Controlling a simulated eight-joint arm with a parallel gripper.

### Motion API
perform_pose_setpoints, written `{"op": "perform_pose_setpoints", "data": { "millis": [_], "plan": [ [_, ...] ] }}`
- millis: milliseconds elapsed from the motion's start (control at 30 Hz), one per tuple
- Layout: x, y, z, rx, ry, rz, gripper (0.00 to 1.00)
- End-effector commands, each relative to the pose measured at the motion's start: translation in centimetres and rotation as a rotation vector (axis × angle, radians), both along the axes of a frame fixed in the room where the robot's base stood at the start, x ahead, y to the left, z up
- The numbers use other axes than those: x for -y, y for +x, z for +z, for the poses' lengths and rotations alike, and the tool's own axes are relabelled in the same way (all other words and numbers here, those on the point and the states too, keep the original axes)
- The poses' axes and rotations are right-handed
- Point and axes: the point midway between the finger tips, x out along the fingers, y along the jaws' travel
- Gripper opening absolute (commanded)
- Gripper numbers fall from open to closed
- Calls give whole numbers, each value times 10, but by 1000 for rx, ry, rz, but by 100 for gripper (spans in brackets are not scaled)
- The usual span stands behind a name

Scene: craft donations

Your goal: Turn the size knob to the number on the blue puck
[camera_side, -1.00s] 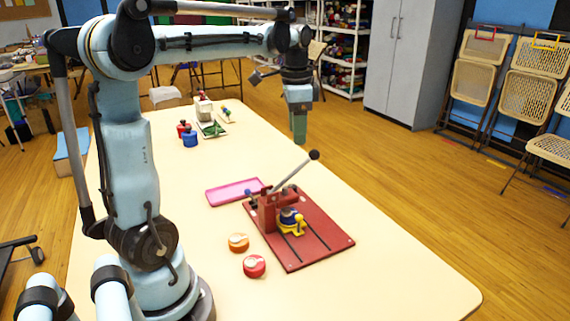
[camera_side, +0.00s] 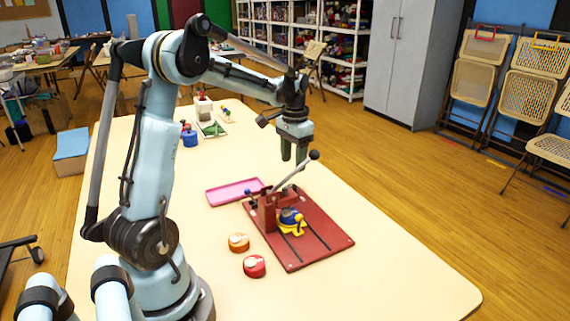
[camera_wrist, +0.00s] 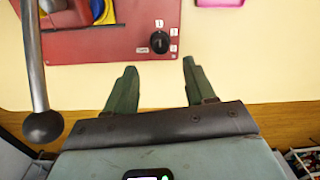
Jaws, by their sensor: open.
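The size knob (camera_wrist: 159,42) is a small round black dial on the red base board (camera_wrist: 120,52) in the wrist view. Small white labels stand around it; their numbers are too small to read surely. My gripper (camera_wrist: 152,86) is open and empty, its two green fingers apart, just short of the knob in that view. In the side view my gripper (camera_side: 294,156) hangs above the far end of the red board (camera_side: 325,240). A blue round piece, likely the blue puck (camera_side: 287,214), sits in a yellow holder on the board. No number on it can be read.
The press lever with its black ball (camera_side: 314,155) rises near my gripper; the ball (camera_wrist: 43,127) is left of my fingers in the wrist view. A pink tray (camera_side: 217,198), an orange puck (camera_side: 239,241) and a red puck (camera_side: 254,266) lie beside the board.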

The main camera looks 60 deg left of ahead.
Motion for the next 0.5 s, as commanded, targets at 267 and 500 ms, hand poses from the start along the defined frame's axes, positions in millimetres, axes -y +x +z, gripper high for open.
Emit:
{"op": "perform_pose_setpoints", "data": {
  "millis": [267, 500],
  "plan": [
    [-1, 0, -48, 1, 0, 0, 55],
    [-2, 0, -74, 1, 0, 0, 55]
  ]
}}
